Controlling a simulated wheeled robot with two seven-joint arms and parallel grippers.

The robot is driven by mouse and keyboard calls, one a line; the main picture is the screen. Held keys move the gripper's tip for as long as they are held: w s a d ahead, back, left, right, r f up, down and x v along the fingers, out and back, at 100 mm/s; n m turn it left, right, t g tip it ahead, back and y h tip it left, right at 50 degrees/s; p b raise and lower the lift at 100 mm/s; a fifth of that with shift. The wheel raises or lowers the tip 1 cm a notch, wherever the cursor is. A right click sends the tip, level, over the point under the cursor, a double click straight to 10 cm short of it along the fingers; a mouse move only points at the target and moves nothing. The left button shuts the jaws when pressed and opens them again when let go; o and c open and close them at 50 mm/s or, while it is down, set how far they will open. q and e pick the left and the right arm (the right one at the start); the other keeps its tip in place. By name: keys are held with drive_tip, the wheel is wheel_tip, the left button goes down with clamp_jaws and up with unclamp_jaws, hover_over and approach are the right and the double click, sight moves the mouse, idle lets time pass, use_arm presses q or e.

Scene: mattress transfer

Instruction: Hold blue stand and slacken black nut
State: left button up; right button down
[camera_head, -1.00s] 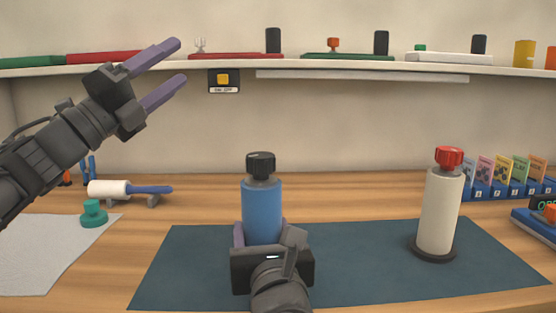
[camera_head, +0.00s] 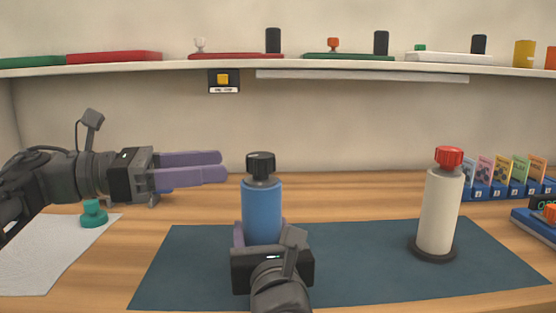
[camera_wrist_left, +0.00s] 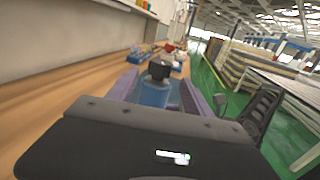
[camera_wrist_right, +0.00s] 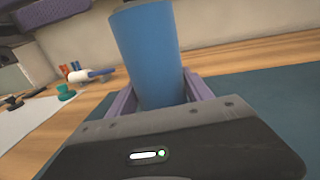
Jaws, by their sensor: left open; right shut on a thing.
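The blue stand (camera_head: 262,212) stands upright on the dark mat, with the black nut (camera_head: 260,164) on its top. My right gripper (camera_head: 260,240) is shut on the lower part of the blue stand; in the right wrist view the stand (camera_wrist_right: 148,55) rises between its fingers. My left gripper (camera_head: 224,166) is open and empty, level, to the left of the black nut and apart from it, with its fingers pointing right. In the left wrist view the black nut (camera_wrist_left: 160,70) and blue stand (camera_wrist_left: 155,92) show ahead between the spread fingers.
A white stand (camera_head: 439,212) with a red nut (camera_head: 449,157) stands on the right of the dark mat (camera_head: 350,262). A teal knob (camera_head: 94,212) rests at the left by a grey sheet (camera_head: 50,255). A shelf (camera_head: 180,66) runs across the back.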

sight(277, 180)
use_arm(q)
drive_tip(key=x, duration=1.1)
drive_tip(key=shift+d, duration=0.2)
drive_tip(key=shift+c, duration=0.3)
clamp_jaws()
